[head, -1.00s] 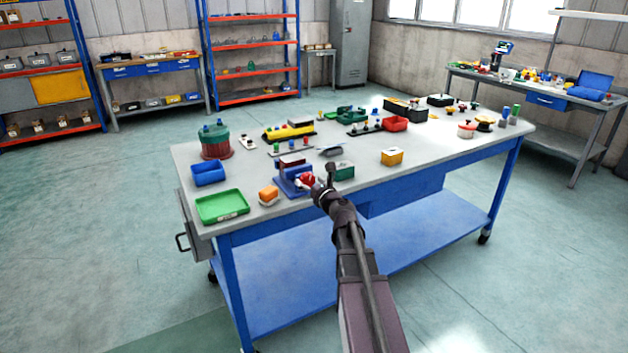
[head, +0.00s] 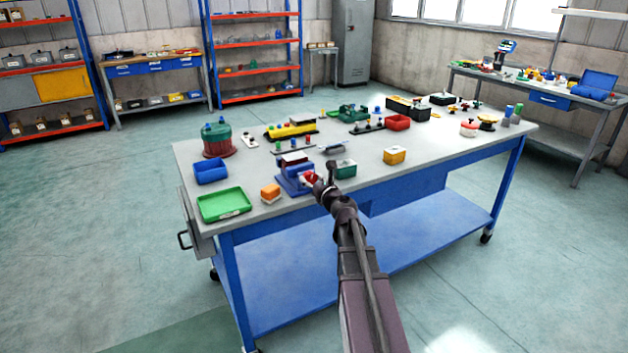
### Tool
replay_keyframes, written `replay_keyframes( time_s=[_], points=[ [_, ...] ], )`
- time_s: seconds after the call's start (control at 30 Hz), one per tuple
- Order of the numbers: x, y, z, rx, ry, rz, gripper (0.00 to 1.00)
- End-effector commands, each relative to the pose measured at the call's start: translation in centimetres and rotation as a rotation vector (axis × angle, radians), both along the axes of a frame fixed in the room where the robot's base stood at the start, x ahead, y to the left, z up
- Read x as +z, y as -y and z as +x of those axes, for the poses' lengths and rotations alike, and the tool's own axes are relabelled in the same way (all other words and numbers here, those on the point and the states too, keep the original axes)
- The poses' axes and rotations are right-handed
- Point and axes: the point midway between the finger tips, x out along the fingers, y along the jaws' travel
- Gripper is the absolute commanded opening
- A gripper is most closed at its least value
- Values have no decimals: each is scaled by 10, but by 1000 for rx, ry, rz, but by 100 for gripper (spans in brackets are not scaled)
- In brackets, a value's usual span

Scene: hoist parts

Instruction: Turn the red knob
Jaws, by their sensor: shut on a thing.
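A red knob (head: 310,177) sits on the front right side of a small blue device (head: 293,181) near the front edge of the workbench. The device has a darker reddish top. My gripper (head: 318,184) reaches in from the lower right and is shut on the red knob. My wrist and the gripper's fingers cover part of the knob, so its turned angle cannot be told.
The workbench's (head: 440,150) front right is mostly clear.

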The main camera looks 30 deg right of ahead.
Motion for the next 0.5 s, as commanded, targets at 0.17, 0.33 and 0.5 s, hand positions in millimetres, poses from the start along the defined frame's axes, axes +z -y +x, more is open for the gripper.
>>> replay_keyframes(
  time_s=[0.17, 0.33, 0.5],
  points=[
    [0, 1, 3, 1, 5, -77, 24],
    [0, 1, 3, 0, 11, -194, 24],
    [0, 1, 3, -2, 19, -342, 24]
  ],
)
